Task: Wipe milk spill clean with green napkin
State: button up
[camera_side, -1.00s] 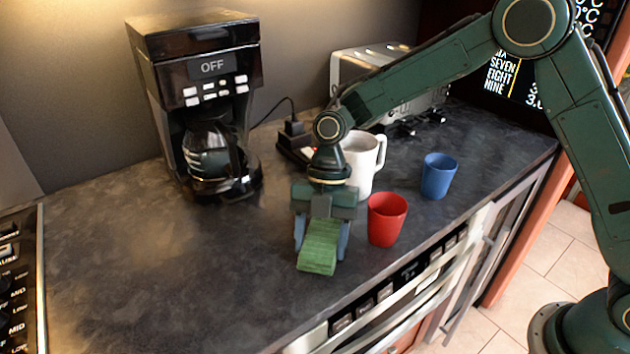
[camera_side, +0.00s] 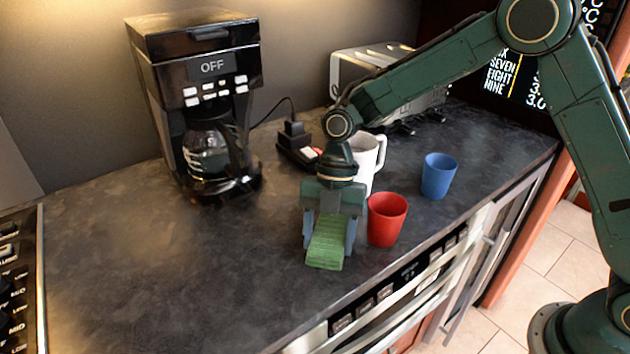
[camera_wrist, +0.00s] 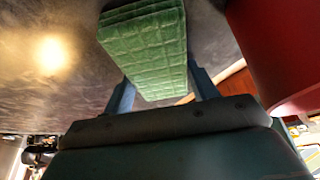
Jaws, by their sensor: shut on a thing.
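The green napkin (camera_side: 327,243) is a folded, quilted block held between the fingers of my gripper (camera_side: 329,238). My gripper is shut on it, pointing down at the dark countertop beside the red cup. In the side view the napkin's lower end is at or just above the counter; I cannot tell whether it touches. The wrist view shows the napkin (camera_wrist: 148,48) between the two blue fingers of my gripper (camera_wrist: 160,90). No white milk spill can be made out on the counter; a bright patch in the wrist view looks like a light reflection.
The red cup (camera_side: 387,219) stands close to the right of my gripper. A white mug (camera_side: 366,155) is behind it, and a blue cup (camera_side: 438,176) is farther right. A coffee maker (camera_side: 205,110) and a toaster (camera_side: 372,62) stand behind. The counter (camera_side: 170,270) is clear on the left.

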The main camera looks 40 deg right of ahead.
aim_at(308, 249)
jog(key=shift+s+a, duration=0.1)
jog(key=shift+a, duration=1)
jog(key=shift+a, duration=0.1)
jog(key=shift+a, duration=0.95)
jog(key=shift+a, duration=0.15)
jog(key=shift+a, duration=1.05)
jog(key=shift+a, duration=0.1)
jog(key=shift+a, duration=1.05)
jog(key=shift+a, duration=0.15)
